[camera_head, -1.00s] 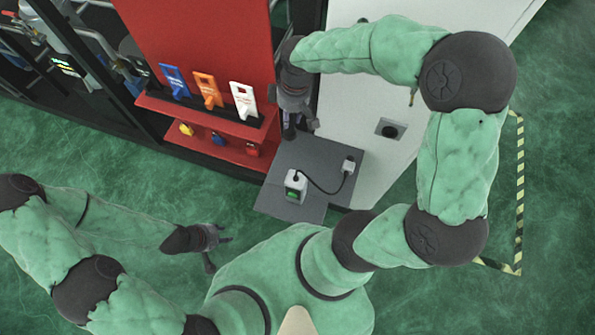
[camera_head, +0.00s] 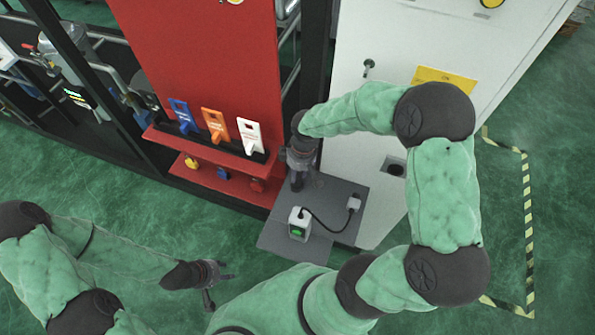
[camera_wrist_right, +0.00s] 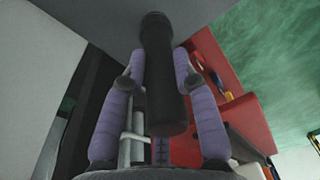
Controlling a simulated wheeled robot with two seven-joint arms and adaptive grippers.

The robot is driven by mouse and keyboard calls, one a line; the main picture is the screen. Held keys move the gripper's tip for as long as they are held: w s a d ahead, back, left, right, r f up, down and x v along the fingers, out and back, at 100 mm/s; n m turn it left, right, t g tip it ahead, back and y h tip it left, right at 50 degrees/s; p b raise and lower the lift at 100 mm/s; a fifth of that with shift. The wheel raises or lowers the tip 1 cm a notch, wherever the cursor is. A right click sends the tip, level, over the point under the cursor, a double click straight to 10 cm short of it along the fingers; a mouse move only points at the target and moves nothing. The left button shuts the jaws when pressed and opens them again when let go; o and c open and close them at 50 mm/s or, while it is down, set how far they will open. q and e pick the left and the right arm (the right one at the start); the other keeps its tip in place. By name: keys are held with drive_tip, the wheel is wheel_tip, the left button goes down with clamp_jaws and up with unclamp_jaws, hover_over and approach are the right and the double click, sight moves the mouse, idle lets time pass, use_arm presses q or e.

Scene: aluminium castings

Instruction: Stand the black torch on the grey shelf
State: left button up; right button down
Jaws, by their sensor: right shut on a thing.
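The black torch (camera_wrist_right: 160,72) is a dark cylinder held between the purple-padded fingers of my right gripper (camera_wrist_right: 155,85) in the right wrist view. Its far end is against or close to the grey surface of the shelf (camera_wrist_right: 95,18); contact cannot be told. In the head view my right gripper (camera_head: 298,180) is over the back left part of the grey shelf (camera_head: 282,240), beside the red panel. The torch is hard to tell from the dark gripper there. My left gripper (camera_head: 218,283) is open and empty over the green floor, left of the shelf.
The red panel (camera_head: 215,75) carries blue, orange and white tags. A white cabinet (camera_head: 385,90) stands behind. The shelf's front left is clear.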

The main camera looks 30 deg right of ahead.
sight(301, 183)
drive_tip(key=shift+f, duration=0.1)
drive_tip(key=c, duration=0.9)
unclamp_jaws()
drive_tip(key=shift+c, duration=0.2)
drive_tip(key=shift+r, duration=0.5)
wheel_tip(301, 183, up, 11)
drive_tip(key=d+p, duration=0.1)
drive_tip(key=shift+s+r+p, duration=0.2)
drive_tip(key=shift+s+p, duration=0.1)
drive_tip(key=shift+s, duration=0.15)
